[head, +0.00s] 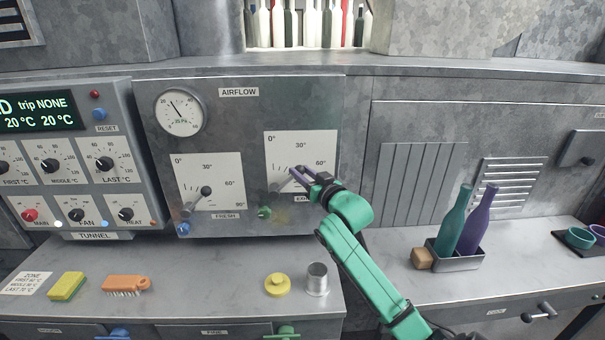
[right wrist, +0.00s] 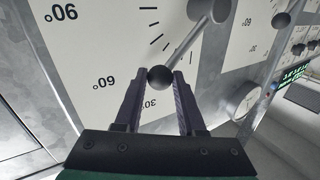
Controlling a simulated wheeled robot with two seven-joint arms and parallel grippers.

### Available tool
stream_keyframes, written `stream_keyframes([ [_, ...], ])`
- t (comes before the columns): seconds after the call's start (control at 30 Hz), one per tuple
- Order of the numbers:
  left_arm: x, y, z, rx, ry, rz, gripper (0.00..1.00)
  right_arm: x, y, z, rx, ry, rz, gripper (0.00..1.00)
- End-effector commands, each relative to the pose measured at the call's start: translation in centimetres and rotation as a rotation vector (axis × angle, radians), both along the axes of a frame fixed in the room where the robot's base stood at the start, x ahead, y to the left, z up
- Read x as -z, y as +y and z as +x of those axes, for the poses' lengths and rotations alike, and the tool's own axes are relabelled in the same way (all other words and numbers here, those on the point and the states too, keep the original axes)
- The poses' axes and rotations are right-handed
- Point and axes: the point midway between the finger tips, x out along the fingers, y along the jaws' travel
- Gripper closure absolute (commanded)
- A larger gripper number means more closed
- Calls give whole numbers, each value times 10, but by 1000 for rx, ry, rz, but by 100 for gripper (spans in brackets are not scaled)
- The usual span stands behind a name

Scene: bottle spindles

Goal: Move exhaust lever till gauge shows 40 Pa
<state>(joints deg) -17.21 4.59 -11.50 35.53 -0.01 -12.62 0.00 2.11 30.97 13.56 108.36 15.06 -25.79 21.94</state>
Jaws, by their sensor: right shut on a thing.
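The airflow panel (head: 238,110) carries a round gauge (head: 179,113), whose needle points up and left; its small digits are too blurred to read surely. The exhaust lever (head: 283,183) is on the right-hand dial plate, its knob mostly hidden by my gripper in the head view. In the right wrist view the lever's black ball knob (right wrist: 160,77) sits between the fingertips, with its grey rod running to the pivot. My right gripper (head: 298,173), also in the right wrist view (right wrist: 165,76), is shut on the knob. My left gripper is not in view.
The fresh lever (head: 205,190) is on the left-hand dial plate. A yellow lidded item (head: 278,285) and a metal cup (head: 317,280) stand on the counter below. A sponge (head: 67,286) and brush (head: 126,284) lie left. Two bottles (head: 455,220) stand in a holder right.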

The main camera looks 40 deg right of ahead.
Motion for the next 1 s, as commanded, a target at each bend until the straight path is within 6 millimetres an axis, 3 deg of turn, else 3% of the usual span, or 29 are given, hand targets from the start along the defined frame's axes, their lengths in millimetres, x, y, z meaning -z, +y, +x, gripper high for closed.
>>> stream_keyframes([
  [0.2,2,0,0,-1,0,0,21,3,0,0,0,-4,10,100],
  [0.4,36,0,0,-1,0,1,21,36,-13,-10,2,-159,215,100],
  [0.5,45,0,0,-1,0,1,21,44,-18,-13,1,-230,306,100],
  [0.8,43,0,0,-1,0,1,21,41,-19,-14,0,-252,336,100],
  [0.83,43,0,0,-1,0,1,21,41,-19,-14,0,-252,336,57],
  [0.9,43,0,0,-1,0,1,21,41,-19,-14,0,-252,336,31],
  [1.0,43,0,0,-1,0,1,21,40,-19,-14,0,-252,335,31],
])
